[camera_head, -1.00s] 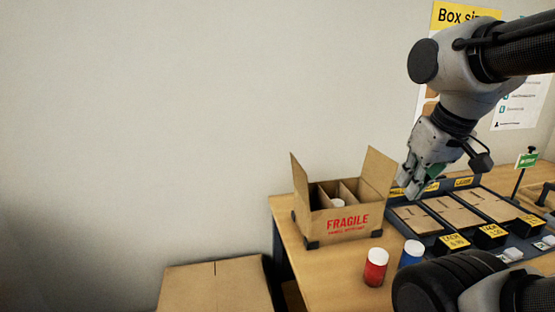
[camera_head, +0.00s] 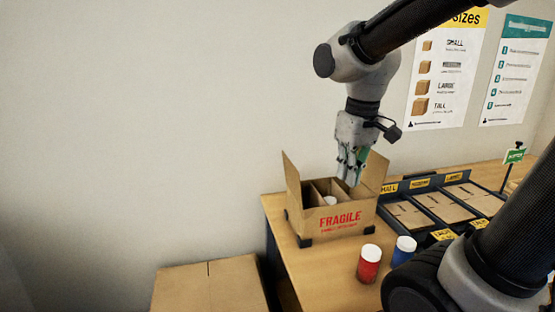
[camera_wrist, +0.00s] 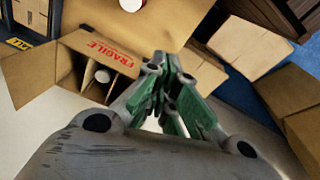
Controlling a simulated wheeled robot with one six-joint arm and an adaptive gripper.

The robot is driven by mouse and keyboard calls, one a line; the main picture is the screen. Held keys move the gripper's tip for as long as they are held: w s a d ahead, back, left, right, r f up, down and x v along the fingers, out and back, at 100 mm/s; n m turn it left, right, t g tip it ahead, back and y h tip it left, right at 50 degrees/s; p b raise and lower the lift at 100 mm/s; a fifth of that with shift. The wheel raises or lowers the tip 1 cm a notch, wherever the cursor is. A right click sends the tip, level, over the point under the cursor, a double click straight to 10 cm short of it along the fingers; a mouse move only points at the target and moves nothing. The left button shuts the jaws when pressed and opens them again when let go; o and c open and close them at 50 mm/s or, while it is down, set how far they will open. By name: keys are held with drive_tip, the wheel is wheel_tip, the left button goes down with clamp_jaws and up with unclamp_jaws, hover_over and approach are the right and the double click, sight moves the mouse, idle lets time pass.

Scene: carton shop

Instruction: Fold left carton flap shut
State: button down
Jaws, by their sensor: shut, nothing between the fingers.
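The open brown carton (camera_head: 340,221) with red FRAGILE print stands on the table, with dividers and a white-topped item (camera_head: 330,201) inside. Its left flap (camera_head: 292,181) stands up, leaning slightly outward. Its right flap (camera_head: 375,173) also stands up. My gripper (camera_head: 349,182) is shut and empty, pointing down over the right half of the carton, to the right of the left flap. In the wrist view my gripper (camera_wrist: 165,75) is beside the carton's printed side (camera_wrist: 112,60).
A red jar (camera_head: 369,266) and a blue jar (camera_head: 403,250) with white lids stand in front of the carton. A dark rack of flat cartons (camera_head: 438,206) is to the right. A large closed carton (camera_head: 208,287) is at lower left.

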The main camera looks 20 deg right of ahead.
drive_tip(key=w+a+f+n+g+h, duration=0.1)
drive_tip(key=w+a+f+n+h, duration=0.1)
drive_tip(key=w+a+n, duration=0.55)
drive_tip(key=w+a+f+n+g+h, duration=0.1)
drive_tip(key=w+a+n, duration=0.2)
drive_tip(key=w+a, duration=0.9)
drive_tip(key=w+d+r+n+h, duration=0.1)
drive_tip(key=w+d+r+n, duration=0.2)
drive_tip(key=w+r+n, duration=0.3)
drive_tip(key=d+f+m, duration=0.1)
drive_tip(key=d+f, duration=0.6)
drive_tip(key=f, duration=0.2)
drive_tip(key=shift+w+f+t, duration=0.25)
drive_tip(key=shift+f+t, duration=0.05)
drive_tip(key=shift+f, duration=0.05)
drive_tip(key=shift+d+m, duration=0.1)
drive_tip(key=shift+m, duration=0.15)
drive_tip(key=shift+d, duration=0.1)
